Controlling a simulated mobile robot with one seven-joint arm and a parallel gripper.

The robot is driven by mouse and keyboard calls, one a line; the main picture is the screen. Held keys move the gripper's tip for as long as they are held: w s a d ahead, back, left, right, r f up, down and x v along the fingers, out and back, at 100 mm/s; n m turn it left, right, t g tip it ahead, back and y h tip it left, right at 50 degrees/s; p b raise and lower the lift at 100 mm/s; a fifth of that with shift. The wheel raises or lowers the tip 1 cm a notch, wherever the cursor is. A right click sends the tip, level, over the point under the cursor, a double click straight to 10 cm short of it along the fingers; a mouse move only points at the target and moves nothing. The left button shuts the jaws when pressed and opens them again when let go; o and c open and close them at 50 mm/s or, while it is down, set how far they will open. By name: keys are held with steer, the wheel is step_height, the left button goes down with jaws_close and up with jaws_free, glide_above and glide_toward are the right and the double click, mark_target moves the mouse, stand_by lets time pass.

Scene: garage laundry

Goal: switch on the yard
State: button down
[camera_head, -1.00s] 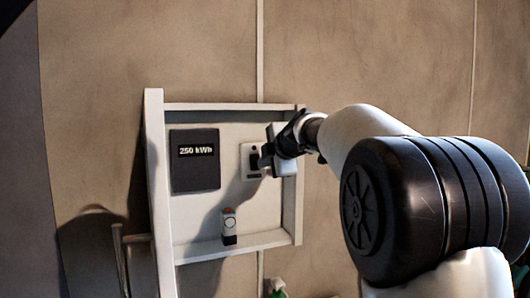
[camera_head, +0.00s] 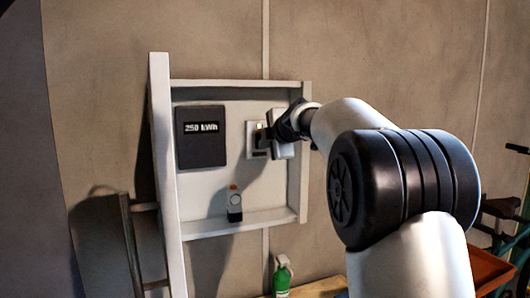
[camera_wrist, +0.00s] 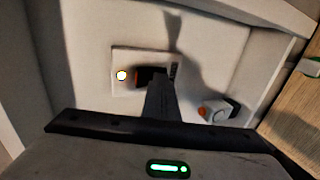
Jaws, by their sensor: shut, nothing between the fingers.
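A white switch plate (camera_head: 250,141) is mounted inside the white wall box, right of the meter. It carries a dark rocker and a small lit yellow-white lamp; the plate also shows in the wrist view (camera_wrist: 123,57), with the lamp glowing at its left. My gripper (camera_head: 266,134) is shut and empty, its dark fingers in front of the plate. In the wrist view the fingers (camera_wrist: 158,82) overlap the rocker's right side and hide part of it. I cannot tell whether they touch it.
A dark meter (camera_head: 201,137) reads 250 kWh. A small white and grey device with an orange top (camera_head: 234,206) stands on the box's bottom ledge. A green bottle (camera_head: 282,278) stands below.

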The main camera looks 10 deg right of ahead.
steer(key=shift+p, duration=0.45)
steer(key=shift+r, duration=0.1)
steer(key=shift+r+p, duration=0.3)
steer(key=shift+r, duration=0.45)
steer(key=shift+r, duration=0.1)
steer(key=b+v, duration=0.3)
steer(key=v, duration=1)
steer(key=shift+s+d+r, duration=0.15)
steer(key=shift+s+r, duration=0.1)
steer(key=shift+s, duration=0.1)
